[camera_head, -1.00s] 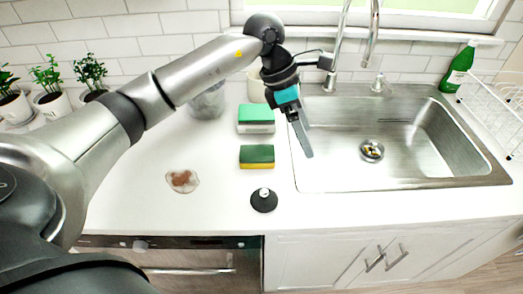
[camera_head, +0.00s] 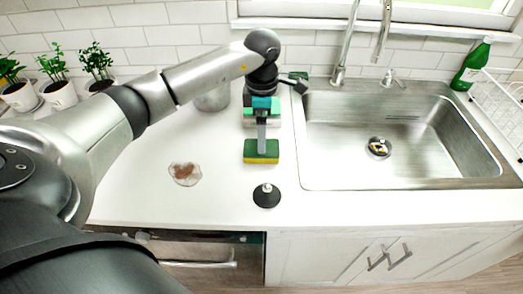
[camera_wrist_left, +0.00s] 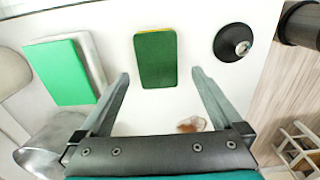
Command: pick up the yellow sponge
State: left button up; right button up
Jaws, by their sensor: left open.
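The yellow sponge (camera_head: 261,157) with a dark green top lies on the white counter, left of the sink. In the left wrist view the sponge (camera_wrist_left: 156,58) shows its green face, with a thin yellow strip at one edge. My left gripper (camera_head: 262,148) is above the sponge, fingers pointing down. In the left wrist view my left gripper (camera_wrist_left: 160,76) is open and empty, its two fingers apart with the sponge ahead between their tips. I cannot tell whether the fingers touch the sponge. My right gripper is not in view.
A bright green and white sponge (camera_wrist_left: 68,70) lies behind, partly hidden by my gripper in the head view. A black sink stopper (camera_head: 266,196) lies in front. A brown stain (camera_head: 185,173) is to the left. The sink (camera_head: 400,185) is to the right.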

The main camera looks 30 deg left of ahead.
pick_arm(q)
jog(key=shift+w+a+f, duration=0.15)
jog(key=shift+f, duration=2.55)
jog(key=shift+c, duration=0.3)
jog(key=c, duration=1.1)
